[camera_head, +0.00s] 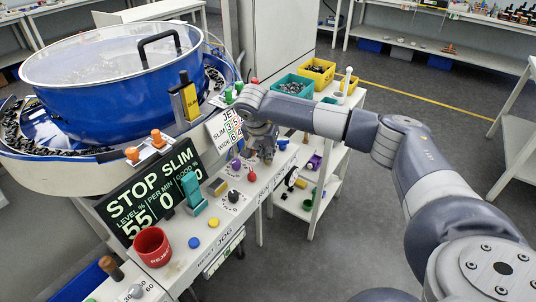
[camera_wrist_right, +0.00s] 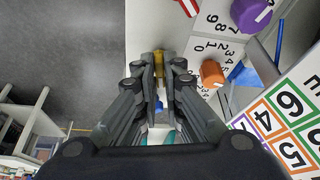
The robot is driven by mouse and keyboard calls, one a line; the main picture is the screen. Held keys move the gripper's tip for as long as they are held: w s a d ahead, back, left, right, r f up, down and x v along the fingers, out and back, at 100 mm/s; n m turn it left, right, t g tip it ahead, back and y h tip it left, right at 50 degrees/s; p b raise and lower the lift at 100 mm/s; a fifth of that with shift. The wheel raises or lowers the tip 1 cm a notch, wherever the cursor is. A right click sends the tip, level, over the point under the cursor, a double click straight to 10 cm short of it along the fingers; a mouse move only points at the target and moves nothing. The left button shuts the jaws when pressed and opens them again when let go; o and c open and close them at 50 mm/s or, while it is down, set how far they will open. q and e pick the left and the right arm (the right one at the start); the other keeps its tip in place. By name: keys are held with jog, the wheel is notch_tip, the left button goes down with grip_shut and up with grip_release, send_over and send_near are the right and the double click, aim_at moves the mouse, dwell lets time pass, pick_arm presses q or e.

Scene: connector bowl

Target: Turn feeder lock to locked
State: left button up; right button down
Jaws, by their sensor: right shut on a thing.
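My right gripper (camera_head: 266,152) reaches down at the far end of the white control panel (camera_head: 170,277). In the right wrist view its fingers (camera_wrist_right: 160,75) are closed around a small yellow-brown piece (camera_wrist_right: 158,60), which stands up between the fingertips. This looks like a lock handle or key, but most of it is hidden by the fingers. I cannot read a locked or unlocked mark beside it. An orange knob (camera_wrist_right: 212,72) and a purple knob (camera_wrist_right: 252,14) sit on numbered dials to the right of the fingers. My left gripper is not in view.
A blue bowl feeder (camera_head: 110,100) with a clear lid stands at the left. A display (camera_head: 150,195) reads STOP SLIM. Open floor lies right of the panel.

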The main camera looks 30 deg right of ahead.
jog(key=m, duration=0.1)
jog(key=m+g, duration=0.1)
jog(key=m, duration=0.2)
jog(key=shift+w+a+r+m+g+h, duration=0.1)
jog(key=shift+w+a+m+g+h, duration=0.05)
jog(key=shift+w+m+g+h, duration=0.2)
jog(key=m+g, duration=0.2)
jog(key=m, duration=0.3)
jog(key=shift+w+m+b, duration=0.1)
jog(key=shift+m+b, duration=0.15)
jog(key=shift+b, duration=0.1)
jog(key=c, duration=1.7)
grip_release()
jog(key=v, duration=1.2)
